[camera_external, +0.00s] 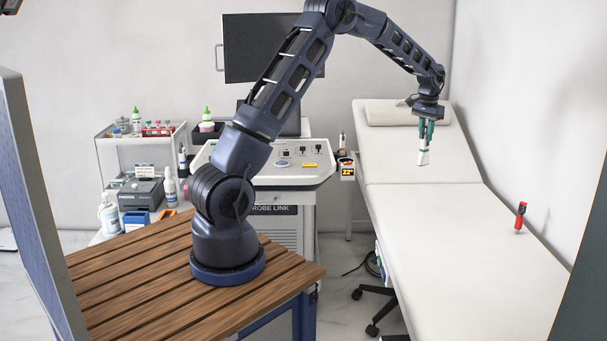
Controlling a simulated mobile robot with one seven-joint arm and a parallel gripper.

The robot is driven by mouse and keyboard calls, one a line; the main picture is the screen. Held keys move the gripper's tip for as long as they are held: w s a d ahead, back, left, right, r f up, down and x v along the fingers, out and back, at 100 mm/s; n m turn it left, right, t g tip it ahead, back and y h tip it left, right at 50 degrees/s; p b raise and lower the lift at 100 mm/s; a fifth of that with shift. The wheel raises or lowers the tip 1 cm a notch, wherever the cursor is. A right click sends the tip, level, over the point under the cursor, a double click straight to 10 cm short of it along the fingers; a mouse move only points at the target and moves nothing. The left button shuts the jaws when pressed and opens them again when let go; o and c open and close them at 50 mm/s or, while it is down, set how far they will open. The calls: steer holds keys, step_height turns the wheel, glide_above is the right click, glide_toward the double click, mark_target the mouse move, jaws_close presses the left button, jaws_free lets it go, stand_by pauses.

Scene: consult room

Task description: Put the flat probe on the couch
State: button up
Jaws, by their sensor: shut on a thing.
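My gripper (426,132) is at the upper right, over the head part of the couch (480,255), pointing down. It is shut on a white probe (423,157), which looks like the flat probe and hangs upright below the fingers. The probe's upper part is hidden between the fingers. It appears to be above the couch surface, but I cannot tell how large the gap is. The couch is long and cream white, with a raised head section and a pillow (385,116) at its far end.
A red and black tool (520,217) stands on the couch's right side. The ultrasound console (290,178), with a holder showing 22° (347,168), stands left of the couch. A trolley with bottles (140,130) is farther left. The couch's near part is clear.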

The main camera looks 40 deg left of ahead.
steer(key=s+d+f+m, duration=0.1)
steer(key=s+d, duration=0.4)
steer(key=d, duration=0.4)
steer(key=s+d+m, duration=0.1)
steer(key=s+d, duration=0.3)
steer(key=d, duration=0.5)
steer(key=s+d+f+m, duration=0.1)
steer(key=s+d, duration=0.4)
steer(key=d, duration=0.4)
steer(key=s+d+f+m, duration=0.1)
steer(key=s+d+m, duration=0.1)
steer(key=s+d, duration=0.9)
steer(key=s+d+f+m, duration=0.1)
steer(key=s+d+m, duration=0.1)
steer(key=s+d, duration=0.95)
step_height(320, 180, down, 20)
steer(key=s+a, duration=0.2)
steer(key=shift+a, duration=0.15)
steer(key=o, duration=0.6)
steer(key=shift+o, duration=1.4)
